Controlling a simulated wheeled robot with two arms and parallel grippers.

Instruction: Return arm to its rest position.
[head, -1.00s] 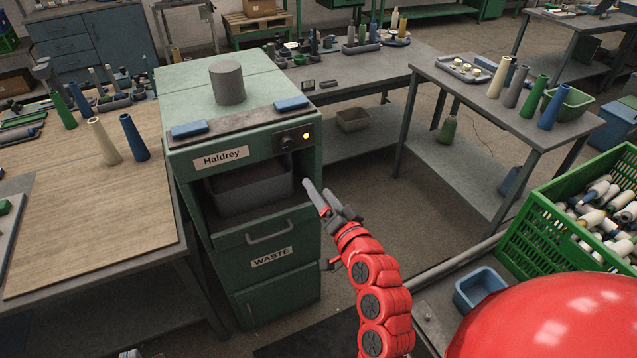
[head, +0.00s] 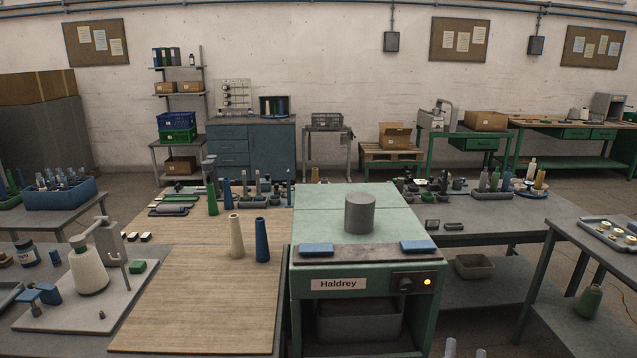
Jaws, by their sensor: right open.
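Only the two grey fingertips of my right gripper (head: 465,350) show, at the bottom edge of the head view, right of centre. They stand apart with nothing between them. The rest of the right arm is below the picture. The gripper is in front of and to the right of the green Haldrey machine (head: 312,272), and no contact with it shows. My left gripper is not in view.
The machine carries a grey cylinder (head: 359,213) and two blue pads. A wooden-topped table (head: 195,290) with a cream cone (head: 236,236) and a blue cone (head: 262,240) stands to the left. Grey benches stand to the right, with open floor between them.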

